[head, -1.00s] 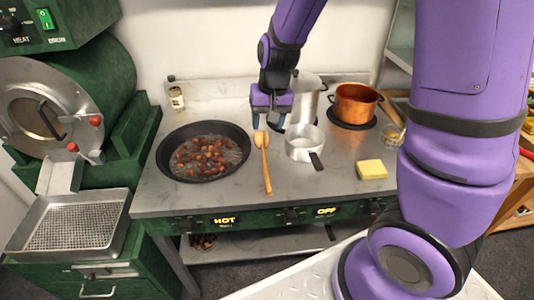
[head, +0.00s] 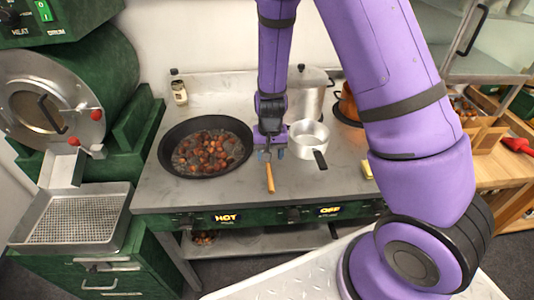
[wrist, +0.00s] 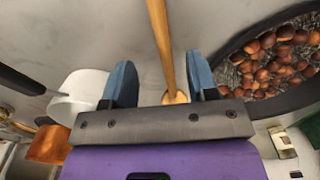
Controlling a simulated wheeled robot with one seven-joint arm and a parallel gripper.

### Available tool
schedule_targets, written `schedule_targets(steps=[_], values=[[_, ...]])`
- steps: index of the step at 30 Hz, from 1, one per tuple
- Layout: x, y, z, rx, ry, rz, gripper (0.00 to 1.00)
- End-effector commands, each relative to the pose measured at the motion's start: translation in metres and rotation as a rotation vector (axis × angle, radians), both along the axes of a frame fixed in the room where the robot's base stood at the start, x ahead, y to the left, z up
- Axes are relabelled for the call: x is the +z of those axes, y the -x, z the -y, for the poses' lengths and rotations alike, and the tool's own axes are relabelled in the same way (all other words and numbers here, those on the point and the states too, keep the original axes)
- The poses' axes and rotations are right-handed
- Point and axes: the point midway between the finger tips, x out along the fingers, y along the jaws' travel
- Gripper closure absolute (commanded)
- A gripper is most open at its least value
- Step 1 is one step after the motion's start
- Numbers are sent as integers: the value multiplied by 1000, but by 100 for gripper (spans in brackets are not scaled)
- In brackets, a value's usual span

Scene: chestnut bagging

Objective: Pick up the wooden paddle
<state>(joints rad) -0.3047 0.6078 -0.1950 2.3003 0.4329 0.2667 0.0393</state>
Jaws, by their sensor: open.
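The wooden paddle (head: 270,178) lies on the steel counter between the dark pan and the small saucepan. In the head view its handle points to the front, and my gripper hides its bowl end. My gripper (head: 271,155) is open over the paddle, its fingers pointing down. In the wrist view the paddle's handle (wrist: 161,45) runs up between the two blue fingers of my gripper (wrist: 160,82), with a gap on each side. The rounded end shows partly, just beyond the gripper's dark bar.
A dark pan (head: 163,152) of chestnuts stands close to the left, and a small saucepan (head: 308,140) close to the right. A tall pot (head: 305,97) stands behind. A copper pot (head: 347,104) and a yellow sponge (head: 367,169) are partly hidden by my arm. The front counter is clear.

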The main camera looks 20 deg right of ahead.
Motion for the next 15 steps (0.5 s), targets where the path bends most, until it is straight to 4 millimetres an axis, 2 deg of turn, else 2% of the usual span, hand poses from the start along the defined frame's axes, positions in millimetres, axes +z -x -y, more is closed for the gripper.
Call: schedule_targets(steps=[5, 15], values=[[-9, 1, -1, 1, 1, -1, 47], [-50, 2, -3, -1, 0, -2, 47]])
